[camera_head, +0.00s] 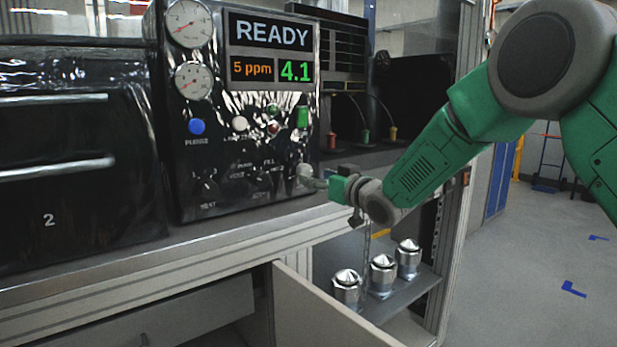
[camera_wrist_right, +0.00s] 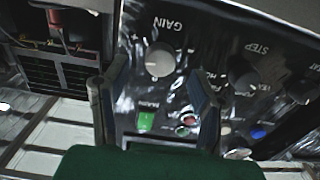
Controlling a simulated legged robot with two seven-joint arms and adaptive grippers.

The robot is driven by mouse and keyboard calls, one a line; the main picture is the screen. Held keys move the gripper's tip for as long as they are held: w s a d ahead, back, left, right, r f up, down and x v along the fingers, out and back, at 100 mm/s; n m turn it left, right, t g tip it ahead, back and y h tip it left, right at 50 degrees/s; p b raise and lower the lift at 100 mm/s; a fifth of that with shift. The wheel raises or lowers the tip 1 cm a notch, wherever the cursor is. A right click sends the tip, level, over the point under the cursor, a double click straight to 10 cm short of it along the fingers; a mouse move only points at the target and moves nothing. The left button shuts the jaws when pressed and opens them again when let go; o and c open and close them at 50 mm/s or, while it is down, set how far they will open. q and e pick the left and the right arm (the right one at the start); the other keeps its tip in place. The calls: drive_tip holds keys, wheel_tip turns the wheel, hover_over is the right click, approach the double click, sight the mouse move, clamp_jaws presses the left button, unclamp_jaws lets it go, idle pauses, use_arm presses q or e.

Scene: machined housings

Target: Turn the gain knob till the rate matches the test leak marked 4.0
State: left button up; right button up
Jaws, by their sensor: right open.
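The dark test panel (camera_head: 250,130) shows READY, an orange 5 ppm and a green 4.1 on its screen (camera_head: 268,52). The pale round gain knob (camera_wrist_right: 160,61) sits under the word GAIN in the right wrist view. It also shows at the panel's lower right edge in the head view (camera_head: 304,172). My right gripper (camera_head: 318,183) is open at the knob. In the right wrist view its two fingers (camera_wrist_right: 160,85) stand apart on either side of the knob, and contact cannot be told. No label reading 4.0 is legible. My left gripper is out of view.
Below the bench top (camera_head: 120,265), several silver fittings (camera_head: 382,272) stand on a shelf under my right arm. Two gauges (camera_head: 189,22), a blue button (camera_head: 196,126) and a green switch (camera_head: 303,117) are on the panel. An open door (camera_head: 320,310) juts forward.

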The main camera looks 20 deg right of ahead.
sight(308, 173)
drive_tip(key=x, duration=0.3)
drive_tip(key=shift+w+a, duration=0.15)
drive_tip(key=shift+a, duration=0.1)
drive_tip(key=shift+w, duration=0.25)
drive_tip(key=shift+d, duration=0.15)
drive_tip(key=shift+c, duration=0.4)
drive_tip(key=c, duration=1.1)
drive_tip(key=shift+o, duration=0.2)
drive_tip(key=shift+n, duration=0.9)
drive_tip(key=o, duration=1.1)
